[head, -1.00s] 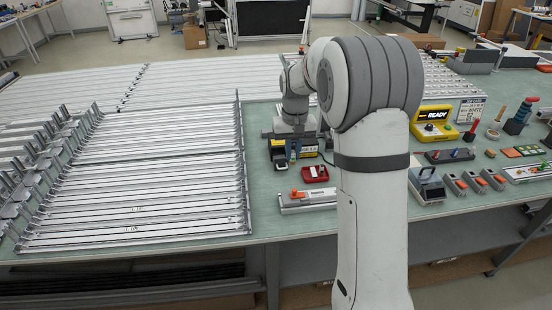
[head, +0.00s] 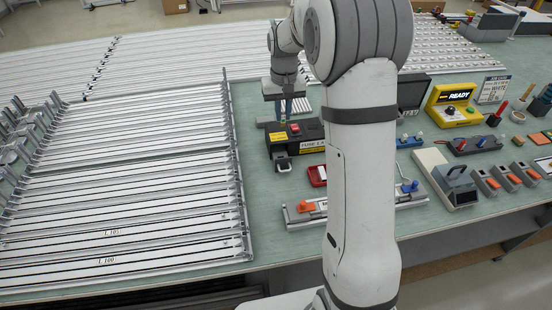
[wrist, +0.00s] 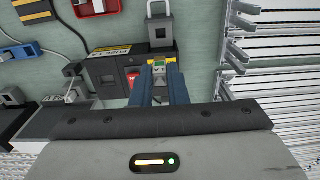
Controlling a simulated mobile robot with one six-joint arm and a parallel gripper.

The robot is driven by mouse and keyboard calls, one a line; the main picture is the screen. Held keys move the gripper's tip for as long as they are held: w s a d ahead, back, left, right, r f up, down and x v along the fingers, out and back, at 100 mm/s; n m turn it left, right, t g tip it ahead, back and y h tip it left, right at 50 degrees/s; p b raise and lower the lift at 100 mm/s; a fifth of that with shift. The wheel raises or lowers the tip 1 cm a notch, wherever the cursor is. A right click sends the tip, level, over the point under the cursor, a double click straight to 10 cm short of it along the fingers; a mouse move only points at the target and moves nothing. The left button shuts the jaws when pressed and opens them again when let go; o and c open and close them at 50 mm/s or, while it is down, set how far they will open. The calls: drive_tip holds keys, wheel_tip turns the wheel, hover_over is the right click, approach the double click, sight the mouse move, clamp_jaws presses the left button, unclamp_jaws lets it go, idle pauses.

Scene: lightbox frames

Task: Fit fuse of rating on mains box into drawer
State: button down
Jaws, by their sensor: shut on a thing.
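The black mains box (head: 308,130) has a yellow fuse label and a red switch. It stands on the green bench, and in the wrist view the box (wrist: 110,68) lies just left of my fingers. My gripper (head: 286,112) points down at the left part of the box. Its blue fingers (wrist: 158,76) are shut on a small greenish piece (wrist: 157,67), which looks like the fuse. I cannot tell whether it touches the box.
A red tray (head: 318,176) lies in front of the box. A grey fixture with orange and blue knobs (head: 306,207) is nearer the front edge. A yellow READY unit (head: 452,105) and several small devices stand right. Metal racks (head: 130,190) fill the left.

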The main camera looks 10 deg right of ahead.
drive_tip(key=b, duration=0.6)
approach(283, 162)
drive_tip(key=w+r, duration=0.2)
drive_tip(key=w, duration=0.2)
wheel_tip(283, 162, down, 11)
drive_tip(key=shift+s+d+r+p, duration=0.15)
drive_tip(key=shift+r+p, duration=0.05)
drive_tip(key=shift+p, duration=0.45)
drive_tip(key=shift+f, duration=0.2)
drive_tip(key=c, duration=1.4)
unclamp_jaws()
drive_tip(key=shift+c, duration=0.2)
